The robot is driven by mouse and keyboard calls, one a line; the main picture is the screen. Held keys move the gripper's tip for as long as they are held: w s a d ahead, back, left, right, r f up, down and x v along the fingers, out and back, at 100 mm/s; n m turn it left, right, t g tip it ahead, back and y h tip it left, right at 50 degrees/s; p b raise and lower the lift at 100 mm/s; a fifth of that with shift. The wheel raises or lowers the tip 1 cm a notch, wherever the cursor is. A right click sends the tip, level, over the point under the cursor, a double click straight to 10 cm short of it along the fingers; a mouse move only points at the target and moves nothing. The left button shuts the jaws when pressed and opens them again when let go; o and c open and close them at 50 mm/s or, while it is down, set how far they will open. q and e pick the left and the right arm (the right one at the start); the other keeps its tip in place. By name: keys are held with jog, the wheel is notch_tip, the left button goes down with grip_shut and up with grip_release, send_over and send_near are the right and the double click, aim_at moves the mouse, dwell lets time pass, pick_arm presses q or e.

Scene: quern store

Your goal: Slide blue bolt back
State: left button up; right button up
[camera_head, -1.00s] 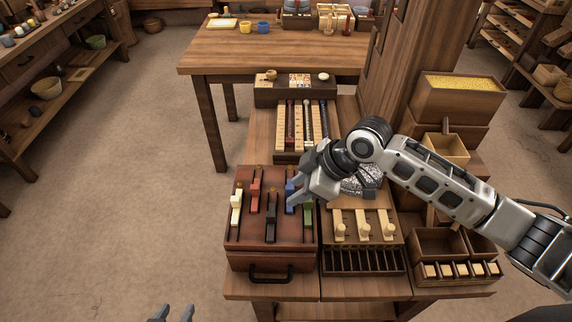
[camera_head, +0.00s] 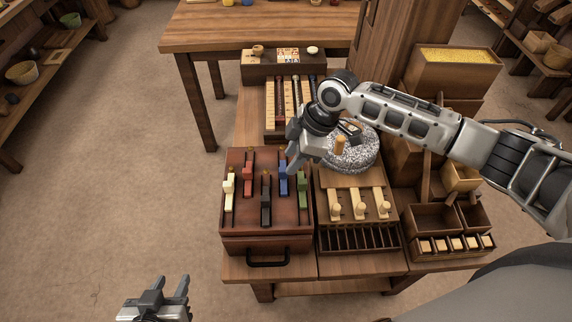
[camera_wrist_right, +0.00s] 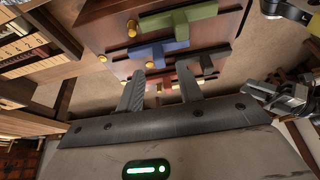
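The blue bolt (camera_head: 284,181) lies in its track on the reddish-brown box (camera_head: 266,236), between the black and green bolts. My right gripper (camera_head: 290,162) is over the back end of the blue bolt and hides part of it. In the right wrist view, the blue bolt (camera_wrist_right: 167,50) shows just beyond the fingertips. The fingers of my right gripper (camera_wrist_right: 159,82) are spread, with nothing seen clasped between them.
White (camera_head: 229,187), red (camera_head: 247,177), black (camera_head: 266,208) and green (camera_head: 302,190) bolts sit in neighbouring tracks. A rack with wooden pegs (camera_head: 358,198) and a speckled grey round stone (camera_head: 352,157) stand to the right. Floor left of the box is clear.

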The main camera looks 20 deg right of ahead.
jog(key=shift+x, duration=2.2)
jog(key=shift+c, duration=0.3)
grip_shut()
jog(key=shift+w+d+f+b, duration=0.1)
jog(key=shift+w+b, duration=0.25)
jog(key=shift+w, duration=0.05)
jog(key=w+b, duration=0.1)
jog(key=w+d+b, duration=0.1)
jog(key=w, duration=0.1)
jog(key=shift+w, duration=0.3)
jog(key=shift+r, duration=0.25)
jog(key=shift+o, duration=0.3)
grip_release()
jog(key=shift+w+d, duration=0.1)
jog(key=shift+w, duration=0.05)
pick_arm(q)
jog(key=shift+d+f, duration=0.2)
jog(key=shift+f, duration=0.45)
pick_arm(e)
jog(key=shift+f, duration=0.1)
